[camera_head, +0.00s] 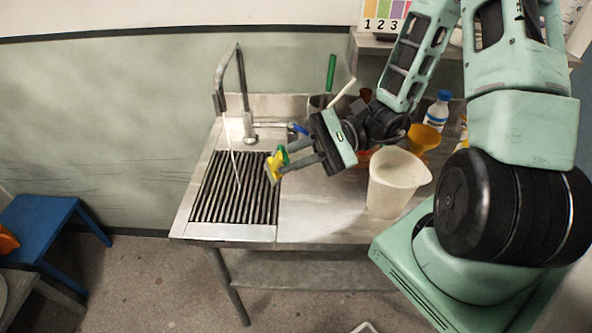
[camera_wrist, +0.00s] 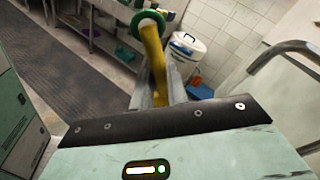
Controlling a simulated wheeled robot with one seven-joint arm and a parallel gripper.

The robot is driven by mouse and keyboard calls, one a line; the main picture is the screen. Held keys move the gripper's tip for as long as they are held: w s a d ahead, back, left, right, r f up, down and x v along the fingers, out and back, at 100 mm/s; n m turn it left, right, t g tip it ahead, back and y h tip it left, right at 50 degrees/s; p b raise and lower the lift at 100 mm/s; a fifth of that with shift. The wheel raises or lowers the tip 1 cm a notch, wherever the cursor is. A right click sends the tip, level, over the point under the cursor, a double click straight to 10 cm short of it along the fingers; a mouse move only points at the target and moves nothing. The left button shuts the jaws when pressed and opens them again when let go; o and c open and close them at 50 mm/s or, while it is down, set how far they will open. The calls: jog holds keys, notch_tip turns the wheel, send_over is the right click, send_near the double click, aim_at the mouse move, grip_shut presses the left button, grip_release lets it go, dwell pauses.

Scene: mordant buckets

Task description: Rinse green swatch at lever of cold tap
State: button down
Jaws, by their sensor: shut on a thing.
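My gripper (camera_head: 280,165) is shut on a yellow and green piece (camera_head: 271,167), held over the right edge of the sink's black grille (camera_head: 235,190). In the wrist view the piece is a curved yellow strip (camera_wrist: 155,62) between the fingers, with a green ring-like part (camera_wrist: 146,20) at its far end. I cannot tell for sure that this is the green swatch. The tall tap (camera_head: 243,90) stands behind the grille. A thin pale stream (camera_head: 230,145) runs from its spout to the grille, left of the held piece. A blue lever (camera_head: 299,128) shows right of the tap's base.
Right of the grille, the steel bench holds a white jug (camera_head: 393,184), an orange funnel (camera_head: 424,138), a blue-capped bottle (camera_head: 437,110) and a pot (camera_head: 320,103) with a green stick. My arm covers part of the bench. A blue stool (camera_head: 40,225) stands at left.

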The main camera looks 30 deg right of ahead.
jog(key=w+a, duration=0.3)
jog(key=w, duration=0.8)
jog(key=shift+w+a+b, duration=0.2)
jog(key=shift+a+b, duration=0.15)
jog(key=shift+d, duration=0.2)
dwell(0.4)
jog(key=shift+w+d, duration=0.15)
jog(key=shift+d, duration=0.2)
jog(key=shift+a, duration=0.2)
jog(key=shift+s+a, duration=0.2)
jog(key=shift+a, duration=0.15)
jog(key=shift+d, duration=0.15)
jog(key=shift+w+d+p, duration=0.2)
jog(key=shift+d+p, duration=0.15)
jog(key=shift+p, duration=0.05)
jog(key=shift+a, duration=0.1)
